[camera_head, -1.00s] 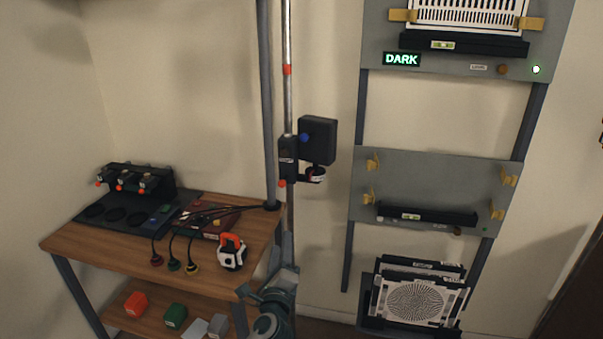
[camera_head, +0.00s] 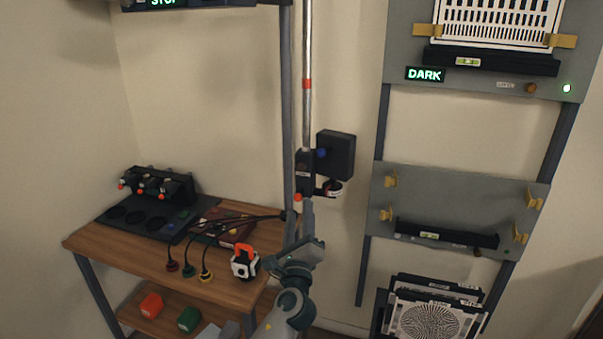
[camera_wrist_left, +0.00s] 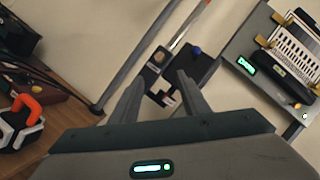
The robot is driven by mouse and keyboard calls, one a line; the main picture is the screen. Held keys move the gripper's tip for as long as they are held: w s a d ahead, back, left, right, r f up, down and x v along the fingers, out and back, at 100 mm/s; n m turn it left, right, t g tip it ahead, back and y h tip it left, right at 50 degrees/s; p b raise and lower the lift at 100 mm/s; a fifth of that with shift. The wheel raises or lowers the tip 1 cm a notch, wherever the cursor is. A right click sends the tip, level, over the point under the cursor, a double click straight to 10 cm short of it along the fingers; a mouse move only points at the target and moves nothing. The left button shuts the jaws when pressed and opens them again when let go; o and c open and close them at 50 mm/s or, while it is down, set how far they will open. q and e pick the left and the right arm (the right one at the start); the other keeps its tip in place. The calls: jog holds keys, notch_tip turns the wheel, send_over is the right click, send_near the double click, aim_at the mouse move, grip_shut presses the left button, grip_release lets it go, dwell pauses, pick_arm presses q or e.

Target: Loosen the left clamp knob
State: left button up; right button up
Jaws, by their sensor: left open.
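A dark clamp block (camera_head: 305,172) sits on the upright pole (camera_head: 307,60), with a blue knob (camera_head: 321,153) at its upper right and an orange knob (camera_head: 298,197) at its lower left. No label tells me which is the left clamp knob. A black box (camera_head: 337,152) is attached at its right. My left gripper (camera_head: 308,208) is just below the block in the head view. In the left wrist view its fingers (camera_wrist_left: 157,88) are spread and empty, with the block (camera_wrist_left: 157,60) and blue knob (camera_wrist_left: 196,51) beyond them. My right gripper is not in view.
A wooden bench (camera_head: 130,248) at the left holds a black rig, cables and an orange-white device (camera_head: 244,262). Grey panels with yellow clips (camera_head: 391,181) stand at the right. A dark post (camera_head: 287,120) stands just left of the pole.

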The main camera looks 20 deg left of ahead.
aim_at(302, 169)
pick_arm(q)
jog(key=p+x, duration=0.2)
jog(key=x, duration=1.3)
jog(key=shift+w+a+p, duration=0.1)
jog(key=shift+w+p, duration=0.15)
jog(key=shift+p, duration=0.1)
jog(key=c, duration=1.1)
